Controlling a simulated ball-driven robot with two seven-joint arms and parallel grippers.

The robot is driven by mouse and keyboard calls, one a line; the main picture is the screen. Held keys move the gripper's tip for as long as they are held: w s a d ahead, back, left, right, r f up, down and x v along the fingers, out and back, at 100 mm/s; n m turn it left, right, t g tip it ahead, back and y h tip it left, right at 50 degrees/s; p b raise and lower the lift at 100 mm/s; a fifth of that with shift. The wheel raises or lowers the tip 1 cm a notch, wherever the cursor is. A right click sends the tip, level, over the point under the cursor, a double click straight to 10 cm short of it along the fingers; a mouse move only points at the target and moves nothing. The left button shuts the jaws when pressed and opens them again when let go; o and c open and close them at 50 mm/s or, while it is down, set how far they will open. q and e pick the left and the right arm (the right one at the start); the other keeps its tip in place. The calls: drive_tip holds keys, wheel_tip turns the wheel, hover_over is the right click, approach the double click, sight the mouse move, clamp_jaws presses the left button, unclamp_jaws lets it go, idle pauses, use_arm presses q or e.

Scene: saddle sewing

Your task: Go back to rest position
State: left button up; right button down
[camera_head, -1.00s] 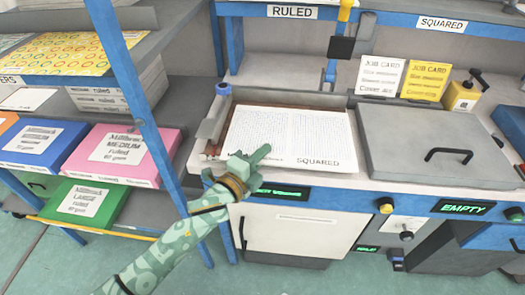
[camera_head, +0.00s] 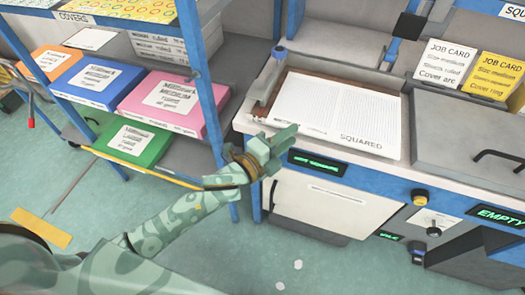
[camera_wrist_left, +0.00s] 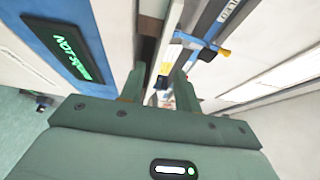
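My left gripper (camera_head: 280,148) is just in front of the workbench's front edge, by the near left corner of the squared paper stack. The left wrist view shows its two green fingers (camera_wrist_left: 160,82) apart with nothing held between them. The squared paper (camera_head: 335,105) lies flat in its tray on the bench, clear of the gripper. My left arm reaches in from the lower left. My right gripper is in neither view.
A shelf on the left holds a pink box (camera_head: 176,98), a blue box (camera_head: 92,80) and a green box (camera_head: 133,142). Job cards (camera_head: 445,65) stand behind a grey lid (camera_head: 470,135) on the right. The floor (camera_head: 330,268) before the bench is open.

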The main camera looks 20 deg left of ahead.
use_arm(q)
drive_tip(key=v, duration=0.9)
drive_tip(key=s+a+f+n+g+y, duration=0.25)
drive_tip(key=a+f+n, duration=0.2)
drive_tip(key=f, duration=0.65)
drive_tip(key=s+a+f+n+g+y, duration=0.1)
drive_tip(key=a+f+n+g+y, duration=0.3)
drive_tip(key=f, duration=0.6)
drive_tip(key=s+a+f+n+g, duration=0.1)
drive_tip(key=s+a+f+n, duration=0.1)
drive_tip(key=s+f+n, duration=0.3)
drive_tip(key=s+a+f+n, duration=0.1)
drive_tip(key=s+a+f, duration=0.1)
drive_tip(key=s+f, duration=0.3)
drive_tip(key=s+f+n+g+y, duration=0.1)
drive_tip(key=s+f+g, duration=0.3)
drive_tip(key=s, duration=1.1)
drive_tip(key=s+d+f+n+g+y, duration=0.1)
drive_tip(key=s+f+n+g, duration=0.3)
drive_tip(key=s+f, duration=0.5)
drive_tip(key=s+p, duration=0.1)
drive_tip(key=s, duration=0.4)
drive_tip(key=shift+s+f+n, duration=0.35)
drive_tip(key=shift+f, duration=0.05)
